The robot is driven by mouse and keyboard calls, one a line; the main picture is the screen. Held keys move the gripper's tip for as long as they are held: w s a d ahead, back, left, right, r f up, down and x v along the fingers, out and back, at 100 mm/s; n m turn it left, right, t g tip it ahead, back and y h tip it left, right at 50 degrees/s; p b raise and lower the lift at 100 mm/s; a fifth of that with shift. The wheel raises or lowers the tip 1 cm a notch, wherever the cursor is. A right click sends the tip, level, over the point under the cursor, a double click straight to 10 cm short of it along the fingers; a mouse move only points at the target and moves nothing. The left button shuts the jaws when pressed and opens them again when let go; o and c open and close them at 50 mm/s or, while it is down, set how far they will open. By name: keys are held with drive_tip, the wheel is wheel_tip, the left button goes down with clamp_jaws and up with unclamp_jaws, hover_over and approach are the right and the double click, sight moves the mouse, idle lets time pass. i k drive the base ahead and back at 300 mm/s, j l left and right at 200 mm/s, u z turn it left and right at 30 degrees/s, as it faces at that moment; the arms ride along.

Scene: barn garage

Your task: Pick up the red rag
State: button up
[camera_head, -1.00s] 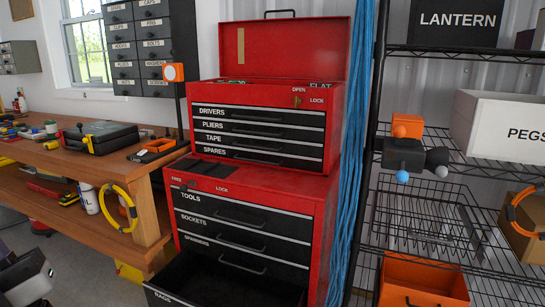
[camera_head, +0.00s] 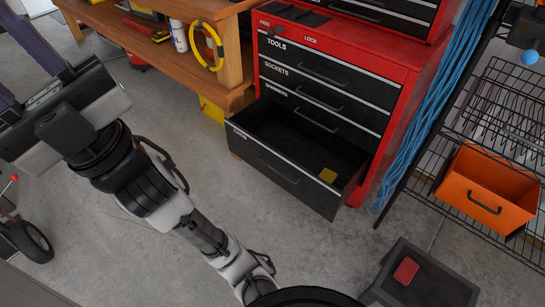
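A small red block-like piece (camera_head: 406,271), which looks like the folded red rag, lies in a dark grey open tray (camera_head: 452,279) at the bottom right. The bottom rag drawer (camera_head: 285,177) of the red tool chest (camera_head: 405,101) is pulled open. A small yellow piece (camera_head: 328,175) lies in its front right corner, and I see no red cloth in the drawer. My arm reaches from the left to the bottom edge.
A wire rack (camera_head: 505,107) with an orange bin (camera_head: 485,190) stands at the right. Blue cords (camera_head: 436,105) hang beside the chest. A wooden workbench (camera_head: 231,61) is at the upper left. Bare concrete floor (camera_head: 320,237) lies in front of the open drawer.

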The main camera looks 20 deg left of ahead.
sight(405, 271)
drive_tip(key=k+z, duration=0.35)
drive_tip(key=k+l+z, duration=0.1)
drive_tip(key=k+z, duration=0.3)
drive_tip(key=i, duration=0.05)
